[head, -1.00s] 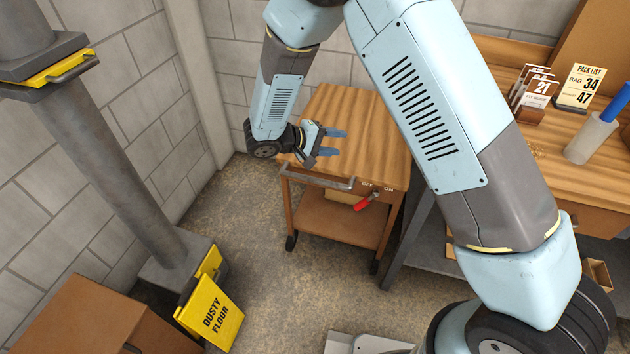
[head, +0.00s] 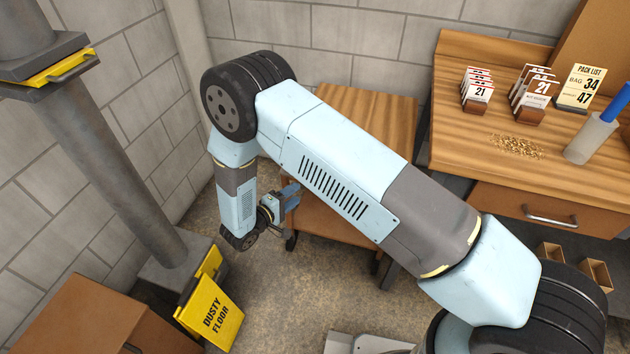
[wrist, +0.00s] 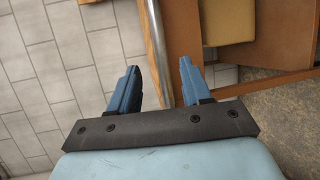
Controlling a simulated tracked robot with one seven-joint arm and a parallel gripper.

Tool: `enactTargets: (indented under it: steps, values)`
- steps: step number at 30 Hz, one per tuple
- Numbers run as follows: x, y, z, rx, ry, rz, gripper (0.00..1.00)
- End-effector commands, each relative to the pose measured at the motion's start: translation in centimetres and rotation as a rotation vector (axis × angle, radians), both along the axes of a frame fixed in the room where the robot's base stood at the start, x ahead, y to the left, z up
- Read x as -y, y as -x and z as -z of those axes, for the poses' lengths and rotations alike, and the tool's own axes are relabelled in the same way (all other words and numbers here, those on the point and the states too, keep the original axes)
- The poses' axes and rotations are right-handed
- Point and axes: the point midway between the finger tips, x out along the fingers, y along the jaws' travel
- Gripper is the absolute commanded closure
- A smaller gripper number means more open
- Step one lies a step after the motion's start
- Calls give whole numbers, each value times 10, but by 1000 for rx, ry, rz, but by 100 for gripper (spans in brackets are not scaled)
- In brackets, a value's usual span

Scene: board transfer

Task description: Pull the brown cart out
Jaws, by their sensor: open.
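The brown cart (head: 380,112) stands against the back wall, left of the workbench. In the head view my arm crosses in front of it and hides its front handle and much of its front. My gripper (head: 291,195) is open, low at the cart's left front side. In the wrist view the cart (wrist: 270,55) fills the upper right. Its metal handle bar (wrist: 154,35) runs up the picture and shows between the two blue fingertips of my gripper (wrist: 159,64), with a gap to each finger. I cannot tell whether the bar is deep between the fingers.
A yellow dusty-floor sign (head: 211,312) stands at the foot of a grey column (head: 125,180) to the left. A workbench (head: 450,80) stands right of the cart. The floor (head: 270,290) before the cart is clear.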

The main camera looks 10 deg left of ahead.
Motion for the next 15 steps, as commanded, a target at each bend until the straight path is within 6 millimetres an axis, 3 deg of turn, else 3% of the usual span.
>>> enactTargets:
  steps: [15]
  values:
    - [41, -78, 16, 0, 1, 3, 52]
